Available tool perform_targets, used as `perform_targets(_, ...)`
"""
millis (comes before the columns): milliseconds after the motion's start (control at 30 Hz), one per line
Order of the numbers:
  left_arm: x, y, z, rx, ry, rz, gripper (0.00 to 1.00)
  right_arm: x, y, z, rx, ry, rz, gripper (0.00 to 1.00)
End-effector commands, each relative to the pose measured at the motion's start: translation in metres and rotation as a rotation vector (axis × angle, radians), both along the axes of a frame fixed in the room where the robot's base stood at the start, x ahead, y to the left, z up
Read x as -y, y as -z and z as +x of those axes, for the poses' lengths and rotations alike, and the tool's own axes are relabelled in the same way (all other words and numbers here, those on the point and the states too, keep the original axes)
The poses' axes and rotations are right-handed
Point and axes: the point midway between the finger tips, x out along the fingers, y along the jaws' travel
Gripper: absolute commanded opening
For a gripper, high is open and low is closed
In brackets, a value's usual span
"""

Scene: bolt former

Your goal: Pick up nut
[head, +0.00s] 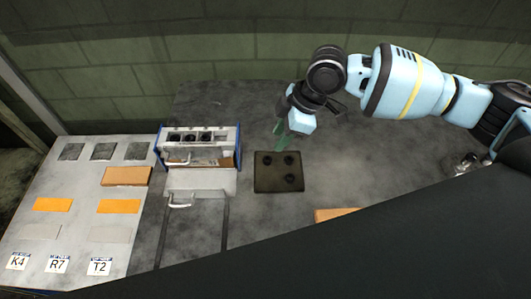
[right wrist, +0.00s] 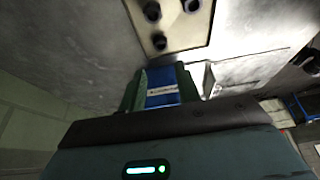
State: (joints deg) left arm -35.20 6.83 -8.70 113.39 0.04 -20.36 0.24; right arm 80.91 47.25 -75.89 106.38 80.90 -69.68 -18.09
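Three dark round pieces, which look like the nuts (head: 291,179), sit on a dark square plate (head: 264,185) on the grey table. They also show as dark short cylinders (right wrist: 158,41) on a pale-looking plate (right wrist: 196,42) at the top of the right wrist view. My right gripper (head: 283,137) hangs just above and behind the plate, apart from the nuts. Its green fingers with a blue labelled part (right wrist: 163,92) show in the right wrist view. I see nothing held, but the finger gap is unclear. My left gripper is out of view.
A blue-edged drawer box (head: 229,133) with a pulled-out drawer (head: 205,183) stands left of the plate. A board (head: 62,222) with orange blocks and labels K4, R7 and T2 lies further left. An orange block (head: 333,214) lies right of the plate.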

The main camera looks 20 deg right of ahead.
Motion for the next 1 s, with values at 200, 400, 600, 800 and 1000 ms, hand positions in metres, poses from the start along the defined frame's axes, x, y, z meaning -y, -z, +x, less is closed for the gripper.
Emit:
perform_targets(200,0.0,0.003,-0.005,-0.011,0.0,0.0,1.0,-0.007,0.018,0.001,-0.003,0.0,0.0,0.33)
perform_targets(400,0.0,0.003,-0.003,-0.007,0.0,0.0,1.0,-0.009,0.025,0.002,-0.001,0.0,-0.001,0.33)
perform_targets(600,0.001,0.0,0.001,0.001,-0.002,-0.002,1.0,-0.013,0.044,0.001,-0.001,0.0,-0.001,0.33)
perform_targets(800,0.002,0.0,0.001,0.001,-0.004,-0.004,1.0,-0.02,0.069,0.002,-0.001,0.001,0.0,0.33)
perform_targets(1000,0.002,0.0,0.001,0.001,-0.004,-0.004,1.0,-0.023,0.075,0.003,0.0,0.001,0.0,0.33)
